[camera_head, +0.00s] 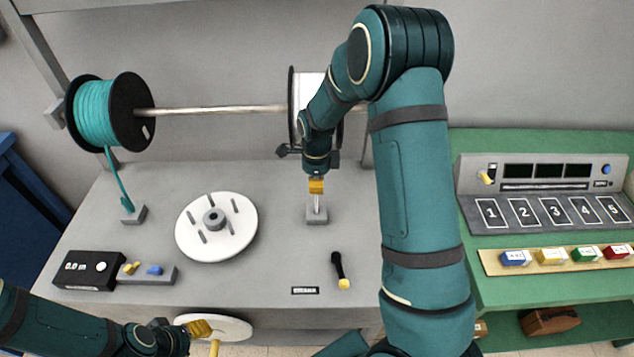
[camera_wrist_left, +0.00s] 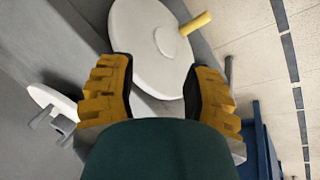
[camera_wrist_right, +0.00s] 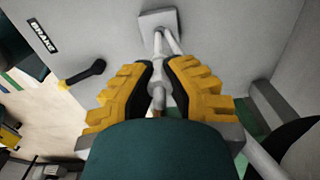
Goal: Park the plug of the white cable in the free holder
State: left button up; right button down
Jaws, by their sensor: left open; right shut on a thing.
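My right gripper (camera_head: 316,186) is shut on the plug (camera_wrist_right: 159,95) of the white cable. It is just above a small grey holder block (camera_head: 317,214), also in the right wrist view (camera_wrist_right: 147,18). White parts run between the jaws and this block; I cannot tell whether the plug is seated in it. The white spool (camera_head: 302,85) is partly hidden behind my right arm. A teal cable (camera_head: 118,178) runs from the teal spool (camera_head: 95,112) to another grey holder (camera_head: 134,215). My left gripper (camera_head: 200,330) is open beside a white crank wheel (camera_wrist_left: 150,45) with a yellow handle.
A white disc with pegs (camera_head: 216,227) lies mid-table. A black brake lever (camera_head: 338,268) with a yellow tip stands right of it. A black length counter (camera_head: 88,270) and a switch box (camera_head: 147,274) are at front left. A numbered panel (camera_head: 540,212) is on the green table.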

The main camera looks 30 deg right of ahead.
jog(key=b, duration=0.3)
send_over(317, 210)
jog(key=shift+a+f, duration=0.1)
jog(key=shift+f, duration=2.15)
jog(key=shift+r, duration=0.1)
jog(key=shift+f+b, duration=0.7)
jog(key=shift+f, duration=0.4)
jog(key=shift+f+b, duration=0.7)
jog(key=shift+f, duration=0.35)
jog(key=c, duration=1)
grip_release()
jog(key=shift+c, duration=0.2)
jog(key=shift+r, duration=0.1)
